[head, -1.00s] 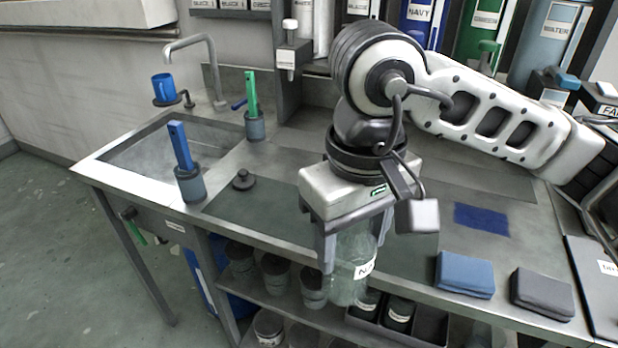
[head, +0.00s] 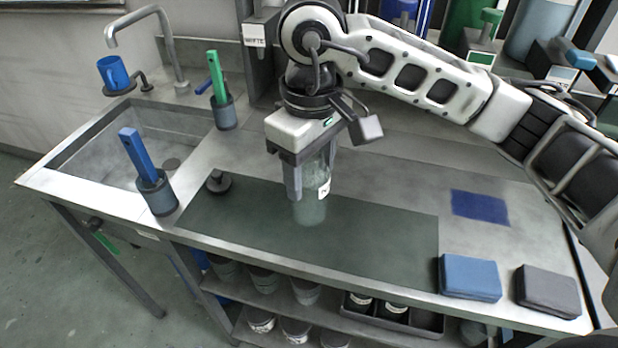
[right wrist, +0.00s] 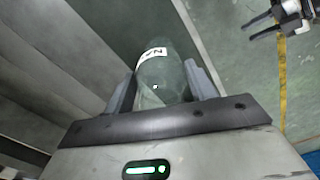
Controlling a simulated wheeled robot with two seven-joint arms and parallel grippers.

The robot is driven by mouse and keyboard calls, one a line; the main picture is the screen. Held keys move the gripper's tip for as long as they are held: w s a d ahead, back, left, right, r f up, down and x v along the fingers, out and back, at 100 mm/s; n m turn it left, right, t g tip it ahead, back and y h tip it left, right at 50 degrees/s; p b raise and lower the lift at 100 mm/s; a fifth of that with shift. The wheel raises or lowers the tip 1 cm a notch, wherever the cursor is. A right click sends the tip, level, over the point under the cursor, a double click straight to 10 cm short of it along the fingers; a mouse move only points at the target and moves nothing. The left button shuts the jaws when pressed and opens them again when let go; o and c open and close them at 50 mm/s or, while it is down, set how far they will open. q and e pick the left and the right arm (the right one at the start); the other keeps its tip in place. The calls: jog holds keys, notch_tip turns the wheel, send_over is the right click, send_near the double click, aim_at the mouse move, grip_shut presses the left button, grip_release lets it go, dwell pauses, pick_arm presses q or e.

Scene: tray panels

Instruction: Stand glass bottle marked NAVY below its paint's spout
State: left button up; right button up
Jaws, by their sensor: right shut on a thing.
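My right gripper (head: 307,188) is shut on the clear glass bottle (head: 311,211). The bottle hangs roughly upright over the dark green mat; I cannot tell whether its base touches. Its white label shows an N in the head view. In the right wrist view the bottle (right wrist: 158,75) sits between the two fingers, its label partly readable as NAV. The navy paint tank (head: 405,10) is at the back, cut off by the top edge; its spout is hidden behind my right arm. My left gripper (right wrist: 252,29) shows small in the right wrist view, fingers apart and empty.
A white-labelled dispenser (head: 255,35) and a green-levered one (head: 485,40) stand at the back. Brush pots (head: 157,195) are by the sink. Blue (head: 470,277) and grey (head: 548,292) cloths lie at the front right.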

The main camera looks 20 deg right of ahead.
jog(key=shift+w+f, duration=0.55)
jog(key=shift+f, duration=0.05)
jog(key=f, duration=0.1)
jog(key=f+p, duration=0.1)
jog(key=f, duration=0.1)
jog(key=shift+w+d, duration=0.15)
jog(key=shift+w, duration=0.2)
jog(key=shift+f, duration=0.8)
jog(key=o, duration=1.1)
jog(key=shift+r, duration=0.1)
